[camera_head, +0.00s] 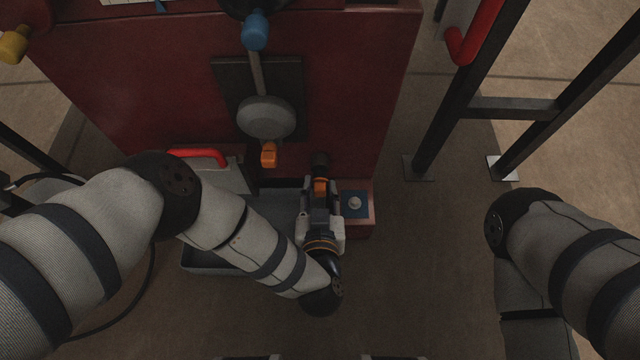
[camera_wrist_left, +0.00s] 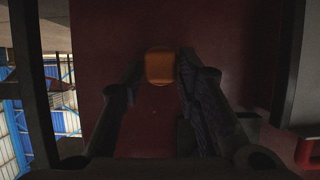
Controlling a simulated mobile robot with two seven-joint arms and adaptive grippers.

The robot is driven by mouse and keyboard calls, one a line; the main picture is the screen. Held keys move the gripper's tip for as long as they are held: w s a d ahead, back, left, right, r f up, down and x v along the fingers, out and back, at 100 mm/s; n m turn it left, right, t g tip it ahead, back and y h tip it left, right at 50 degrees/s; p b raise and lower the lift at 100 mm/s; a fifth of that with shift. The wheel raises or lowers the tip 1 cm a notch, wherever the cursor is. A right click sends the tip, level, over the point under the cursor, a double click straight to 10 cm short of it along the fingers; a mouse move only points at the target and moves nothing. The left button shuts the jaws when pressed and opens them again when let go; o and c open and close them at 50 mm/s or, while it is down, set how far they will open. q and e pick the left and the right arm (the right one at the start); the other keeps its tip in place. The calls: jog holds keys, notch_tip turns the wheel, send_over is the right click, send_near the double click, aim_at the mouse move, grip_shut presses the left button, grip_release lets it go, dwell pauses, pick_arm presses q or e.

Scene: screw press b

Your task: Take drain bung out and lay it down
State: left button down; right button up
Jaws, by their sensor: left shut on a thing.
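In the left wrist view the orange bung (camera_wrist_left: 160,67) shows between the two dark fingertips (camera_wrist_left: 160,72), against a dark red surface. I cannot tell whether the bung is still seated or clear of its hole. My right gripper is out of view; only part of my right arm shows at the right.
A grey tray (camera_head: 205,262) lies under my left forearm. A blue plate with a grey knob (camera_head: 354,203) sits on a red ledge just right of the gripper. Another orange piece (camera_head: 268,155) hangs below a grey disc (camera_head: 265,118). A dark frame (camera_head: 455,100) stands at right; floor before it is clear.

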pick_arm(q)
jog(key=shift+s, duration=0.2)
jog(key=shift+s+p, duration=0.45)
jog(key=shift+s, duration=0.6)
